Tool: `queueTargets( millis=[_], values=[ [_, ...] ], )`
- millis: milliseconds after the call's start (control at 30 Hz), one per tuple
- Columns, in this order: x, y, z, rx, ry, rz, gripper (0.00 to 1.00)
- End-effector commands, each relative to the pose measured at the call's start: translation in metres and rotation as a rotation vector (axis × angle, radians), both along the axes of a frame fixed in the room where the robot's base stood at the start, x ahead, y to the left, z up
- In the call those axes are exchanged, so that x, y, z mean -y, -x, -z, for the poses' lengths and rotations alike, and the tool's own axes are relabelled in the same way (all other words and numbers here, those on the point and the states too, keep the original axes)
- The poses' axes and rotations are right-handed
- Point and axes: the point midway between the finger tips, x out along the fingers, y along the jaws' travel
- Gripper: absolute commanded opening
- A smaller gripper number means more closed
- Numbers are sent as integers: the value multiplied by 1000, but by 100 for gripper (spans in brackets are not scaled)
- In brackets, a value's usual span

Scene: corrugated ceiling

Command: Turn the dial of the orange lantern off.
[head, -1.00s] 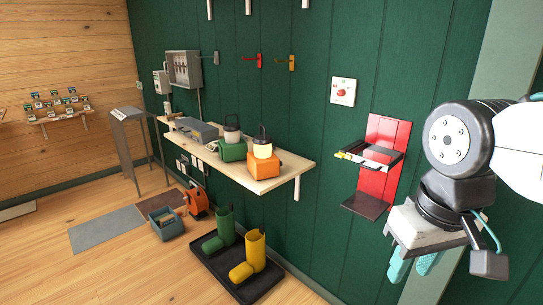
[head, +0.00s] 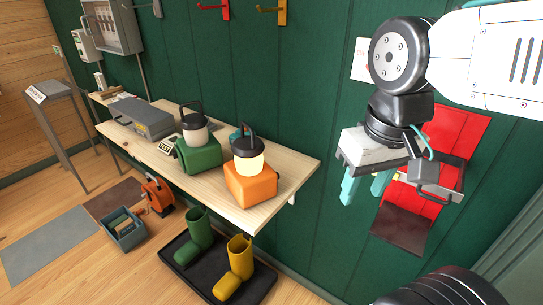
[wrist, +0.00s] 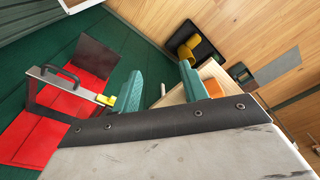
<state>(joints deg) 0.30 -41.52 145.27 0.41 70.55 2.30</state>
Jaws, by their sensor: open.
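The orange lantern (head: 250,180) stands at the right end of a wooden wall shelf in the head view. It has an orange box base, a glowing cream lamp and a black top with a handle. I cannot make out its dial. In the wrist view, a small orange patch of it (wrist: 213,88) shows by my finger. My gripper (head: 366,189) is open and empty, its teal fingers pointing down, to the right of the shelf and apart from the lantern. Both fingers also show in the wrist view (wrist: 160,90).
A green lantern (head: 200,152) stands left of the orange one, with a grey case (head: 142,118) beyond. The wooden shelf (head: 285,193) juts from the green wall. Boots stand on a black tray (head: 180,258) below.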

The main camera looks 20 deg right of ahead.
Motion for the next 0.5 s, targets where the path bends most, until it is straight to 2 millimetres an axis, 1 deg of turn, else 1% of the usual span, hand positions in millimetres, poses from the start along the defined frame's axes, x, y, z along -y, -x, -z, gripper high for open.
queueTargets(
  millis=[67, 167, 267, 300, 367, 400, 467, 500],
  values=[
    [-2, -16, -4, -32, -21, 63, 44],
    [-5, -46, -10, -85, -55, 194, 44],
    [-7, -84, -12, -150, -90, 356, 44],
    [-8, -100, -11, -177, -102, 421, 44],
    [-9, -124, -8, -218, -117, 519, 44],
    [-9, -140, -4, -247, -125, 585, 44],
    [-9, -164, 3, -290, -136, 684, 44],
    [-9, -180, 9, -318, -142, 750, 44]
  ],
)
